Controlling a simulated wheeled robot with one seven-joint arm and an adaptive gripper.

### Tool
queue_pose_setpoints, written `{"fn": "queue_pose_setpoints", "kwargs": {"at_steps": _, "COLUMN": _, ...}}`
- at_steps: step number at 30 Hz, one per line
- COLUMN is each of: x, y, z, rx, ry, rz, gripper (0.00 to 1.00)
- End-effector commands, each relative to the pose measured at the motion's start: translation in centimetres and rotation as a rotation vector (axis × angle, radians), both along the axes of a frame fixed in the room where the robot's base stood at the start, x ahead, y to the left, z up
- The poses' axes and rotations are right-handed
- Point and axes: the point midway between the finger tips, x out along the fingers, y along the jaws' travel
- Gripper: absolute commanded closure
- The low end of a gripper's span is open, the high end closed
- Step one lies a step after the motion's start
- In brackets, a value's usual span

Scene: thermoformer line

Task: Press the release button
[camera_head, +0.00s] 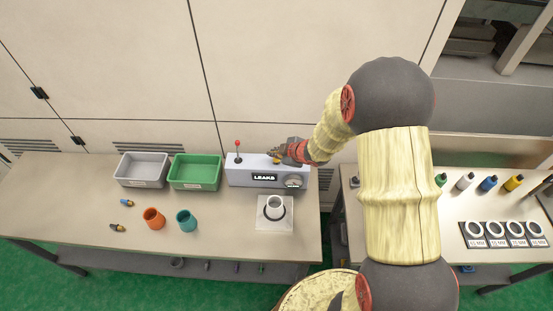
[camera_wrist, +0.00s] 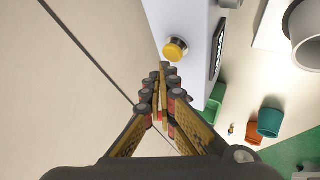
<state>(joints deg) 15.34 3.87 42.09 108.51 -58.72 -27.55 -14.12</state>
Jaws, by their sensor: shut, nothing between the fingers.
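The release button looks like the yellow button (camera_wrist: 176,49) in a metal ring on top of the grey box (camera_head: 237,173). In the head view, its yellow cap (camera_head: 277,161) shows beside my fingertips. My gripper (camera_head: 276,154) is over the right part of the box, reaching in from the right. In the wrist view my gripper (camera_wrist: 166,70) is shut and empty, with its fingertips close to the button's lower edge in the picture. I cannot tell whether they touch it. The box's front display (camera_head: 265,177) reads "LEAKS".
A red-knobbed lever (camera_head: 237,146) stands on the box's left. A dial (camera_head: 293,182) is at its right front. A grey bin (camera_head: 143,181) and a green bin (camera_head: 195,184) stand left. A white ring fixture (camera_head: 275,226) stands in front. The wall (camera_head: 150,70) is close behind.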

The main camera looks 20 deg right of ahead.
Motion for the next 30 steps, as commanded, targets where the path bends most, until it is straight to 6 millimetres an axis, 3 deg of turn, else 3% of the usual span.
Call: {"fn": "queue_pose_setpoints", "kwargs": {"at_steps": 30, "x": -0.03, "y": 0.00, "z": -1.12, "rx": 0.000, "ry": 0.000, "rz": 0.000, "gripper": 1.00}}
